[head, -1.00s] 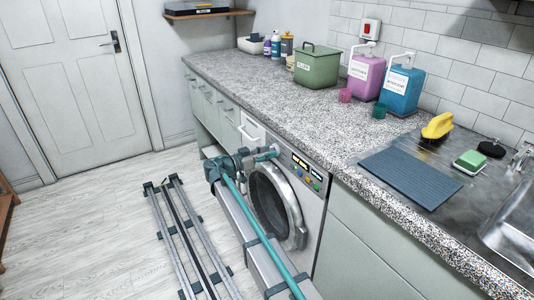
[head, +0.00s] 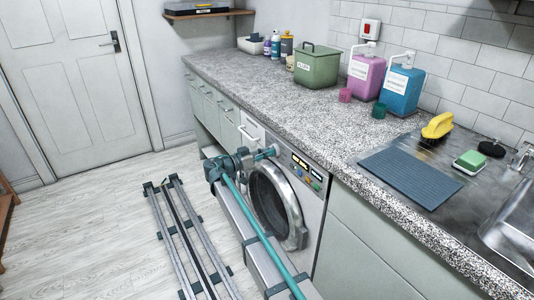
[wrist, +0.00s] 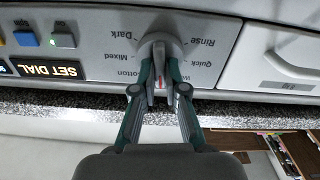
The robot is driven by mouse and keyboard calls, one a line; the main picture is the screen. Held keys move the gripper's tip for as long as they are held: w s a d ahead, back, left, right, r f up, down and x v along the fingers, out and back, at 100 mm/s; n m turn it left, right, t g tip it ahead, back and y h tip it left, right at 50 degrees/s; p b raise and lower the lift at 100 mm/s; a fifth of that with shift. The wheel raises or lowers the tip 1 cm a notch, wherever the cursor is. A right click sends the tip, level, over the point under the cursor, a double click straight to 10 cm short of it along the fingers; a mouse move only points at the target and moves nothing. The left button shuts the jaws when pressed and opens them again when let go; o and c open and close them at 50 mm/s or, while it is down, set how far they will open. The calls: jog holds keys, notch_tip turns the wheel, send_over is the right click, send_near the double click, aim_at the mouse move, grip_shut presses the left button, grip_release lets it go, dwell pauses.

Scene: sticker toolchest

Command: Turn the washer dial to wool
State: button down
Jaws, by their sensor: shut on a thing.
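The washer (head: 312,206) stands under the counter in the head view, its round door facing the floor rails. In the wrist view, which is upside down, its pale round dial (wrist: 177,46) sits among the labels Dark, Mixed, Cotton, Quick and Rinse. A label starting with "W" is partly covered by a finger. My gripper (wrist: 159,74) is shut on the dial's grip bar, one finger on each side. A red mark on the bar points down in the picture, between Cotton and the "W" label. In the head view my gripper (head: 272,152) hides the dial.
A display (wrist: 48,69) reads SET DIAL, beside coloured buttons (wrist: 62,40). The detergent drawer (wrist: 284,58) is on the dial's other side. The counter (head: 290,103) overhangs the panel closely. Bottles and a green bin (head: 317,70) stand on it.

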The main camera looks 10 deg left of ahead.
jog(key=n+p, duration=0.1)
jog(key=n, duration=0.5)
jog(key=shift+a, duration=0.1)
jog(key=shift+n, duration=0.3)
dwell(0.3)
jog(key=c, duration=1.2)
grip_release()
jog(key=v, duration=1.2)
